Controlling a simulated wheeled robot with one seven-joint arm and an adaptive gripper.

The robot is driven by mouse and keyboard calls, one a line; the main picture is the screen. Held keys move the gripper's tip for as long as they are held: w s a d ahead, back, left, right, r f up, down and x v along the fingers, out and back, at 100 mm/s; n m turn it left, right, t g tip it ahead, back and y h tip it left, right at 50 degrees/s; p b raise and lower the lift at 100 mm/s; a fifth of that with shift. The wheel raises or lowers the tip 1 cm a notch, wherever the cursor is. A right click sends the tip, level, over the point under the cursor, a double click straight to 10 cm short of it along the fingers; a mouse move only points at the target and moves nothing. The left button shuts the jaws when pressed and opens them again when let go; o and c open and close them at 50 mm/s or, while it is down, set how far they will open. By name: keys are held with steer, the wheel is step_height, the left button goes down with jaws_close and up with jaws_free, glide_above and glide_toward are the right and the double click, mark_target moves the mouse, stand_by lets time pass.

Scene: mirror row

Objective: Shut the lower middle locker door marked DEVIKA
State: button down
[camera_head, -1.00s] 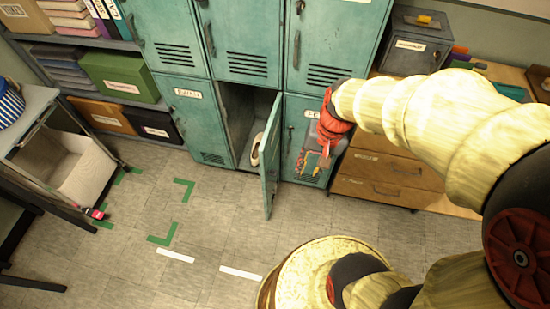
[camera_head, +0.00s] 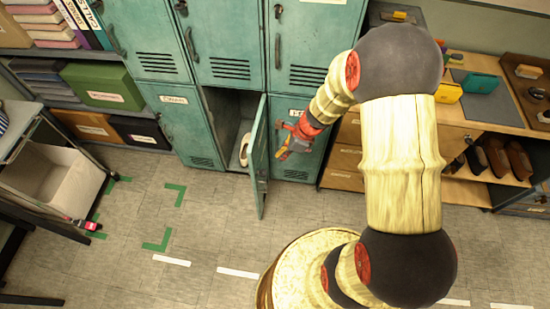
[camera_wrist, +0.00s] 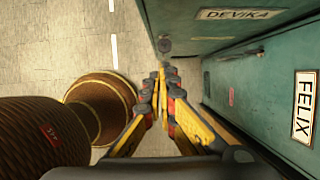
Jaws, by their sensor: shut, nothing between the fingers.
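The lower middle locker door (camera_head: 259,160) stands wide open, jutting out from the teal locker row with its hinge on the right. Its DEVIKA label (camera_wrist: 240,14) shows in the wrist view on the door's outer face (camera_wrist: 190,25). The locker's dark inside (camera_head: 228,115) holds a pale object (camera_head: 244,150) at the bottom. My gripper (camera_head: 284,153) is just right of the door, on its outer-face side. In the wrist view my gripper (camera_wrist: 160,75) has its fingertips together and empty, near the door's free edge and a round lock (camera_wrist: 165,45). Contact cannot be told.
The shut FELIX locker (camera_wrist: 215,90) is right of the open door. A wooden drawer unit (camera_head: 343,160) stands farther right. A wheeled cart with a pale bin (camera_head: 60,180) is at left. The floor (camera_head: 150,205) before the lockers is clear, with green corner marks (camera_head: 176,193).

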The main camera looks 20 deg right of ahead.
steer(key=shift+w+a+f+b, duration=0.6)
steer(key=shift+a+f, duration=0.45)
steer(key=shift+f, duration=0.3)
steer(key=shift+w+a+f+b, duration=0.65)
steer(key=shift+a+f, duration=0.35)
steer(key=shift+f, duration=0.35)
steer(key=shift+w+a+f+b, duration=0.6)
steer(key=shift+a+f, duration=0.45)
steer(key=shift+f, duration=0.3)
